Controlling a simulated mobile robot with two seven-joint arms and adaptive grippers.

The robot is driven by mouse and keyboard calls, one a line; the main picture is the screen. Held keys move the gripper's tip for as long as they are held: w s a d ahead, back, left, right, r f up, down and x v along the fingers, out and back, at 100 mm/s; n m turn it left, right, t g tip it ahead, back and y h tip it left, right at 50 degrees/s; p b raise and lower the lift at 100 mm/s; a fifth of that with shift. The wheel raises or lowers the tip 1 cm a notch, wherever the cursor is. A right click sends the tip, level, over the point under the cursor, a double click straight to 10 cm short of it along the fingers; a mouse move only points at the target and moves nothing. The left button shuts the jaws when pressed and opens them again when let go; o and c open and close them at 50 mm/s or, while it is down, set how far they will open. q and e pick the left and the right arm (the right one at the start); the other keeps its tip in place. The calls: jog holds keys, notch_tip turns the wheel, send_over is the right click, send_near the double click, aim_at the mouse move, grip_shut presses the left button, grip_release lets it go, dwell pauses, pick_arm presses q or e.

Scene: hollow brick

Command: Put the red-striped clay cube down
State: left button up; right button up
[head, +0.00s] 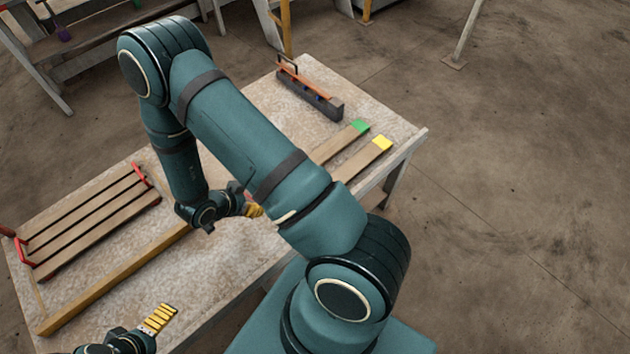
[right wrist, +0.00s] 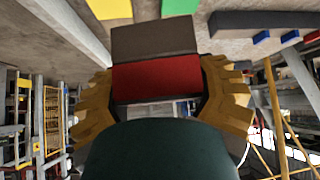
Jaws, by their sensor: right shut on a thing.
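The red-striped clay cube (right wrist: 155,45) is brown-grey with a broad red band, seen close up in the right wrist view. My right gripper (right wrist: 157,85) is shut on it, with a yellow finger on each side. In the head view my right gripper (head: 254,211) is over the worktable (head: 200,275), partly covered by my own arm. The cube is mostly hidden there, and I cannot tell its height above the table. My left gripper (head: 160,318) is low at the left, by the table's near edge; its finger gap is unclear.
A long wooden bar (head: 115,278) lies along the table. Slats between red end pieces (head: 95,215) lie at the left. Boards with a green end (head: 360,126) and a yellow end (head: 382,143) lie at the right. A dark block with an orange top (head: 310,90) stands at the far end.

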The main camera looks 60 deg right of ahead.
jog(key=shift+s+a+f+m+g, duration=0.1)
jog(key=shift+s+f+m+g, duration=0.65)
jog(key=shift+s+m, duration=0.25)
jog(key=b, duration=0.2)
send_over(263, 227)
notch_tip(263, 227, down, 5)
jog(key=shift+s+f, duration=0.1)
jog(key=shift+f, duration=0.05)
pick_arm(q)
jog(key=shift+a+f+b, duration=0.1)
jog(key=shift+f+b, duration=0.2)
jog(key=shift+f, duration=0.95)
pick_arm(e)
jog(key=shift+f, duration=2.25)
pick_arm(q)
jog(key=shift+f, duration=0.1)
pick_arm(e)
jog(key=shift+f, duration=0.15)
jog(key=o, duration=1.2)
